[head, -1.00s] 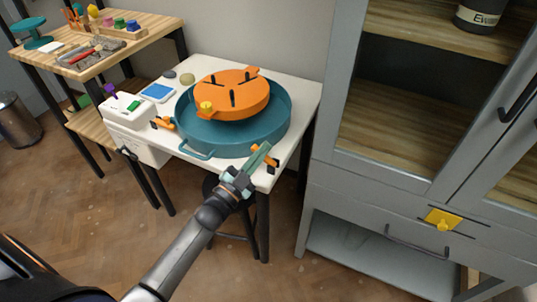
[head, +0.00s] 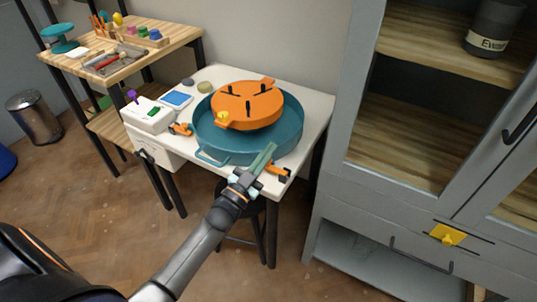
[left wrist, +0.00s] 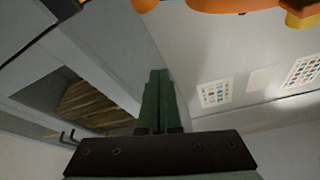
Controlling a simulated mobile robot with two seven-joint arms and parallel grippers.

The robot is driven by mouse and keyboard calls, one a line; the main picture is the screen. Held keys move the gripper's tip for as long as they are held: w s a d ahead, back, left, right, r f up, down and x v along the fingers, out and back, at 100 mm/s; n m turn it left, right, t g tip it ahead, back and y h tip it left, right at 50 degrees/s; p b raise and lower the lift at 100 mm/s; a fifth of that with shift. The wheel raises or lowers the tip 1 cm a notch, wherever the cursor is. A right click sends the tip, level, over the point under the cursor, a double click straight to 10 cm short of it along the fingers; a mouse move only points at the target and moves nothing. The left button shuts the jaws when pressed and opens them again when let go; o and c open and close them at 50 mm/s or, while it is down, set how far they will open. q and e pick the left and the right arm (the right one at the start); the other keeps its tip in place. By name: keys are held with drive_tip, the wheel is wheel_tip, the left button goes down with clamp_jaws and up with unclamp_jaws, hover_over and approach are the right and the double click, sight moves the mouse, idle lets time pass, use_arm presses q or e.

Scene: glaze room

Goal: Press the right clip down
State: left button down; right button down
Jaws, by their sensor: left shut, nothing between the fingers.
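The right clip (head: 278,171) is a small orange piece with a dark end at the front right of the white table, by the teal basin's rim. My left gripper (head: 271,148) has green fingers, shut and empty, just left of and above the clip in the head view, over the basin's front rim. I cannot tell whether it touches anything. In the left wrist view the shut fingers (left wrist: 158,98) point up, with no clip identifiable there. The teal basin (head: 292,138) holds an orange lid-like disc (head: 262,104). A second orange clip (head: 180,129) lies at the basin's left. My right gripper is out of view.
The white table (head: 312,102) also holds a white box (head: 140,118) and a blue-screened scale (head: 176,99). A grey cabinet (head: 345,190) stands close on the right. A wooden workbench (head: 80,72) with tools is at the left.

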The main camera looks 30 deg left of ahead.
use_arm(q)
drive_tip(key=d+f+v, duration=0.1)
drive_tip(key=v, duration=0.8)
drive_tip(key=shift+a, duration=0.2)
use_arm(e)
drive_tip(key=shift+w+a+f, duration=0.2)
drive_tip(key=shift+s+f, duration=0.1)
